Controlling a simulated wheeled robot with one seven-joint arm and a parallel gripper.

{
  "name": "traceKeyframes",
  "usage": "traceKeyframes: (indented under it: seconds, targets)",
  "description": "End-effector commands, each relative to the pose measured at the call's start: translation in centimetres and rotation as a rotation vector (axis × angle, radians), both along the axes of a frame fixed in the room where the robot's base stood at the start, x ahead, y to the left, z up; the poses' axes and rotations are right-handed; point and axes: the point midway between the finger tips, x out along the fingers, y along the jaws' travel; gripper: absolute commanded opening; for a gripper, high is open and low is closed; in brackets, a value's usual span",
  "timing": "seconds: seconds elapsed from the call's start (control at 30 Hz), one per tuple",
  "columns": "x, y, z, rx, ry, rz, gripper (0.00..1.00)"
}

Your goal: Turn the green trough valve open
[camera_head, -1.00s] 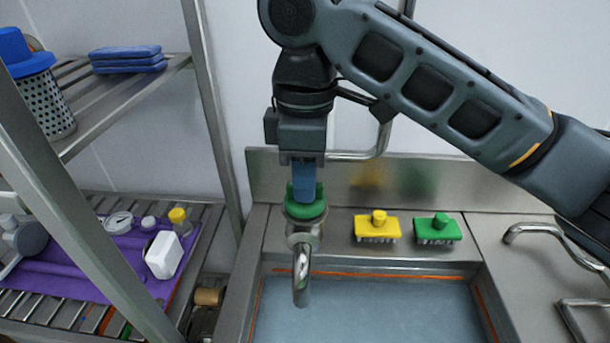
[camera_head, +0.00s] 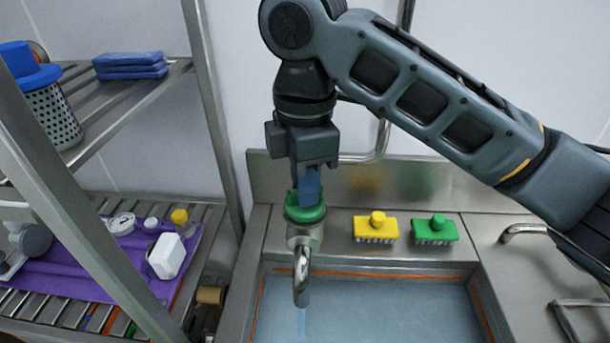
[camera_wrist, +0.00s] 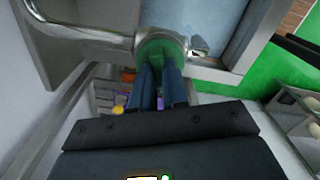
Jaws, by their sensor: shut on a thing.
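The green trough valve (camera_head: 305,214) is a round green knob on top of the metal spout (camera_head: 302,262) at the back left of the trough (camera_head: 254,305). My gripper (camera_head: 308,192) comes down from above, slightly tilted, with its blue fingers shut on the valve's raised top. In the wrist view the two fingers (camera_wrist: 158,68) reach either side of a part of the green valve (camera_wrist: 163,46). A faint pale streak like running water shows below the spout mouth, over the blue trough surface.
A yellow brush (camera_head: 376,229) and a green brush (camera_head: 435,231) stand on the ledge right of the valve. A metal rack post (camera_head: 215,120) and shelves stand to the left, with a purple mat (camera_head: 110,268) holding small items.

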Motion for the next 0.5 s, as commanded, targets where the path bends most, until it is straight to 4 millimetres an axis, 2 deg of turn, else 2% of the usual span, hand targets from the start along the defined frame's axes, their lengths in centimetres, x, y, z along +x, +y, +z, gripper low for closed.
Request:
traceKeyframes:
  seconds: [0.5]
  targets:
    - [0.04, 0.00, 0.09, 0.001, -0.002, 0.489, 0.00]
